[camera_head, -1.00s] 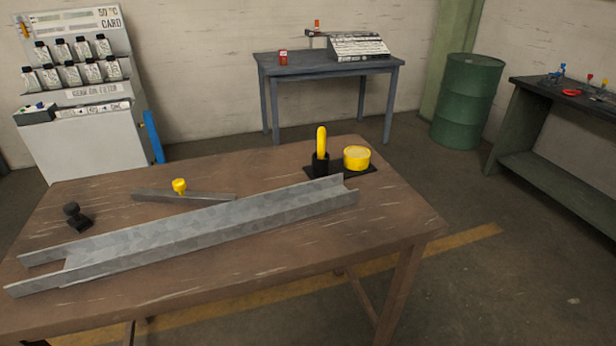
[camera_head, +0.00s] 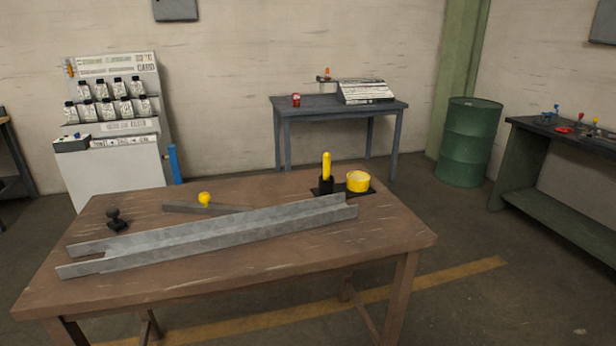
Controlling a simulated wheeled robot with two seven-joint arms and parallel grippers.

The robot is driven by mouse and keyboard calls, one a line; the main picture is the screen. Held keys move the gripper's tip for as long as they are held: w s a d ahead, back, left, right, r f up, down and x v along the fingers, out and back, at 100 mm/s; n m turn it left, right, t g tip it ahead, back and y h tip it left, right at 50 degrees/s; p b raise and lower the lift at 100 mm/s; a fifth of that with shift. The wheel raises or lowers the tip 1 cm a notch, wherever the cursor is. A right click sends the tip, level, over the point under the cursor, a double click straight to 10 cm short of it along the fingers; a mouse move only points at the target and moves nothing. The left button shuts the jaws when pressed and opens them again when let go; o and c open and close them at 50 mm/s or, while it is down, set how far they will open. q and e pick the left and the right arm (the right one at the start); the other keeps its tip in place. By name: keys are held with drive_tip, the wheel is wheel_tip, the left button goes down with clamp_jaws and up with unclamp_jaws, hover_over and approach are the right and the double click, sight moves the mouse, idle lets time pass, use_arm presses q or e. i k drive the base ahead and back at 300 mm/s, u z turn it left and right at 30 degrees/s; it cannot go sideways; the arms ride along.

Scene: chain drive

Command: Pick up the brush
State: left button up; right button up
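A yellow upright handle (camera_head: 326,166) stands in a black holder (camera_head: 326,186) at the back right of the brown wooden table (camera_head: 250,270). It may be the brush; its bristles are not visible. A yellow round tub (camera_head: 358,181) stands just right of it on the same dark base plate. Neither of my grippers shows in the view.
A long grey metal channel (camera_head: 210,237) lies across the table. Behind it are a grey bar with a yellow knob (camera_head: 205,198) and a black knob-topped piece (camera_head: 115,220). A blue-grey table (camera_head: 340,106), green barrel (camera_head: 468,142) and green workbench (camera_head: 560,205) stand beyond.

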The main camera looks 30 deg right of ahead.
sight(326, 157)
drive_tip(key=z, duration=0.4)
drive_tip(key=i, duration=1.15)
drive_tip(key=z, duration=0.9)
